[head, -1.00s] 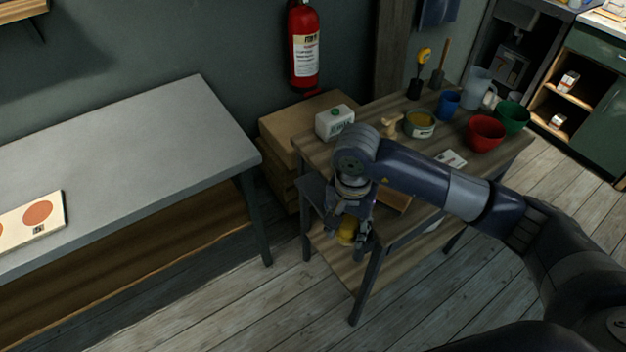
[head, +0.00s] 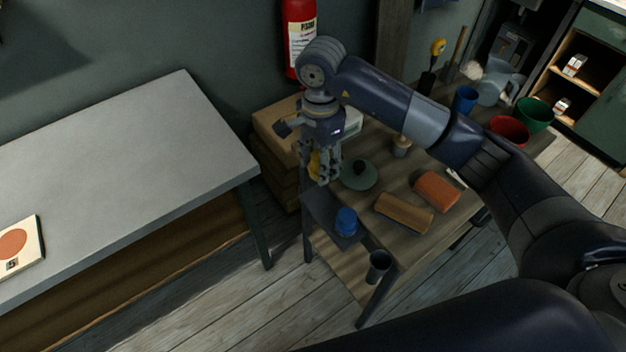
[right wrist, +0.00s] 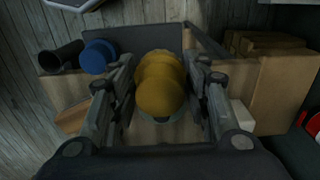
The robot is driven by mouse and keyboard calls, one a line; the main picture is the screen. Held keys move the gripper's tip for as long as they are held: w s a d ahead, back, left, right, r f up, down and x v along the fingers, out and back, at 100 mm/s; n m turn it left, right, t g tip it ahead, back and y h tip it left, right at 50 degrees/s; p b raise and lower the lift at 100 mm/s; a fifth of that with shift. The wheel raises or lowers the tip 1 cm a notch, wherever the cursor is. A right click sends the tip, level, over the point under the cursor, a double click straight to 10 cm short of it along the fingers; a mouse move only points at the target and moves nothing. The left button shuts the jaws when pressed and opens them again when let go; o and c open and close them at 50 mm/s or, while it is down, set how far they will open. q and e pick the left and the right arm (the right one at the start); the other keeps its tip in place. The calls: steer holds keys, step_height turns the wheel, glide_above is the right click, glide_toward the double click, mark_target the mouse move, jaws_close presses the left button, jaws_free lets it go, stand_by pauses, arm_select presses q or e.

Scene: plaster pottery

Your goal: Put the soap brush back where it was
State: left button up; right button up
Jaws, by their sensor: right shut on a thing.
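My right gripper (head: 322,180) is shut on a yellow, rounded thing that I take to be the soap brush (head: 314,163). It hangs upright above the near left corner of the wooden worktable (head: 345,275), just over the small dark side shelf (head: 318,208). In the right wrist view, the soap brush (right wrist: 160,92) shows as stacked yellow rounded knobs between the fingers of my right gripper (right wrist: 162,100). Its lower end is hidden there. My left gripper is not in view.
A blue-topped jar (head: 346,221) sits on the side shelf, with a dark cup (head: 378,265) nearby. A green disc with a black knob (head: 365,182), a brown block (head: 403,212) and an orange block (head: 437,190) lie on the worktable. A grey table (head: 130,150) stands left, mostly clear.

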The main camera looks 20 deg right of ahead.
step_height(320, 180, down, 2)
steer(key=shift+w+f+p, duration=0.15)
steer(key=shift+f+p, duration=0.1)
steer(key=shift+p, duration=0.2)
steer(key=f, duration=0.1)
steer(key=s+f, duration=0.1)
steer(key=f, duration=0.1)
steer(key=shift+p, duration=0.4)
steer(key=shift+w+f, duration=0.1)
steer(key=shift+f, duration=0.25)
step_height(320, 180, down, 4)
steer(key=shift+w+r+p, duration=0.15)
steer(key=shift+r+p, duration=0.1)
steer(key=shift+p, duration=0.25)
steer(key=shift+f, duration=0.15)
steer(key=o, duration=0.8)
steer(key=shift+o, duration=1.1)
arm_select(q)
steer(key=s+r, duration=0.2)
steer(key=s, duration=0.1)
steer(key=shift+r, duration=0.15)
